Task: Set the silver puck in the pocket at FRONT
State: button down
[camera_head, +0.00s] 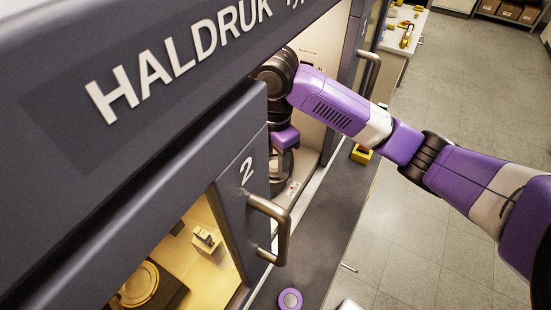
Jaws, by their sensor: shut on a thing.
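My arm reaches through the open bay of the dark machine, right of the door marked 2. My gripper (282,172) points down inside that bay and is partly hidden by the edge of that door. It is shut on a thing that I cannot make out. I cannot pick out the silver puck. The pocket at FRONT is not distinguishable either. A small white label (293,188) on the bay's pale floor is too small to read.
A purple disc with a pale centre (290,299) lies on the dark ledge (318,235). A yellow object (362,155) sits farther along.

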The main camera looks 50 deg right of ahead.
jog(key=shift+s+f+b, duration=0.1)
jog(key=shift+f+b, duration=0.25)
jog(key=shift+f, duration=0.5)
dwell(1.1)
jog(key=shift+r, duration=0.1)
jog(key=shift+r+p, duration=0.85)
jog(key=shift+p, duration=0.05)
jog(key=c, duration=1.3)
grip_release()
grip_shut()
